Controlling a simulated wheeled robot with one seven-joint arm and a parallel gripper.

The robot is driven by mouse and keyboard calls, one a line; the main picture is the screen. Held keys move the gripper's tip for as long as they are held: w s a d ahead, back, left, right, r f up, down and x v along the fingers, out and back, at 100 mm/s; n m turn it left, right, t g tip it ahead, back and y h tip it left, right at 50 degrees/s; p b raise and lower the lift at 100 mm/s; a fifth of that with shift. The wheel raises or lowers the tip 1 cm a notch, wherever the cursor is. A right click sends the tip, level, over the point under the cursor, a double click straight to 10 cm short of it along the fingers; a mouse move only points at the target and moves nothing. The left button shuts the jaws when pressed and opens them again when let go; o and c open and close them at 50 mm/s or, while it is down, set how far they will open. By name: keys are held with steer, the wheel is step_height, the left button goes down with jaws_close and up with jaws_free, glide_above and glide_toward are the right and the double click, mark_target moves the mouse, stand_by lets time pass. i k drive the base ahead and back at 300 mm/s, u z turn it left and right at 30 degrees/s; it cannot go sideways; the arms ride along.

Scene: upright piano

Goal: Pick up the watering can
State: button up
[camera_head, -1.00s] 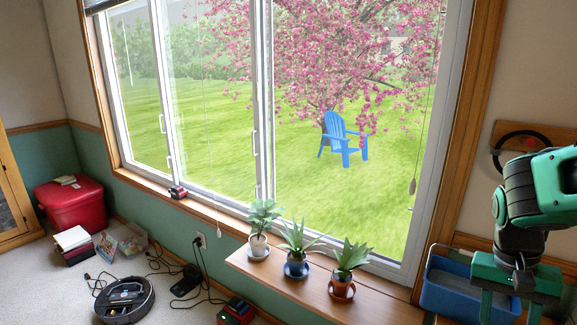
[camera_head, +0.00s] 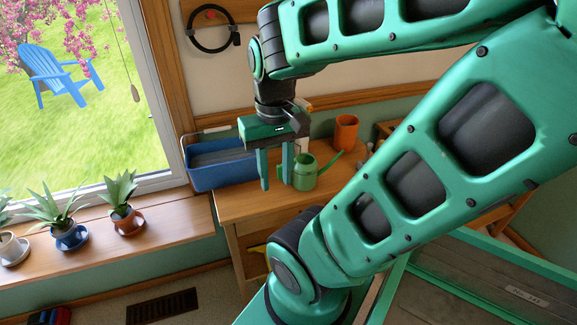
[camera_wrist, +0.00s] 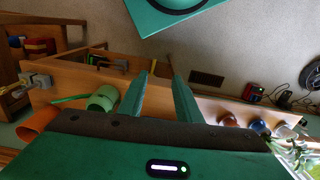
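The green watering can (camera_head: 304,172) stands on the wooden desk in the head view, its spout pointing up to the right. My gripper (camera_head: 276,188) points down beside it on the left, fingers apart with a gap and nothing between them. The right finger overlaps the can's left edge in this view; I cannot tell whether they touch. In the wrist view the can (camera_wrist: 103,97) lies left of both fingers of my open gripper (camera_wrist: 161,73), outside the gap.
A blue bin (camera_head: 222,168) is left of my gripper on the wooden desk (camera_head: 235,204). An orange pot (camera_head: 346,133) stands behind the can. Potted plants (camera_head: 122,203) line the windowsill at left. A floor vent (camera_head: 161,306) lies below.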

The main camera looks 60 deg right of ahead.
mark_target(305, 172)
steer(key=z, duration=0.05)
steer(key=k, duration=0.45)
steer(key=z, duration=0.6)
steer(key=i, duration=0.4)
steer(key=z, duration=0.5)
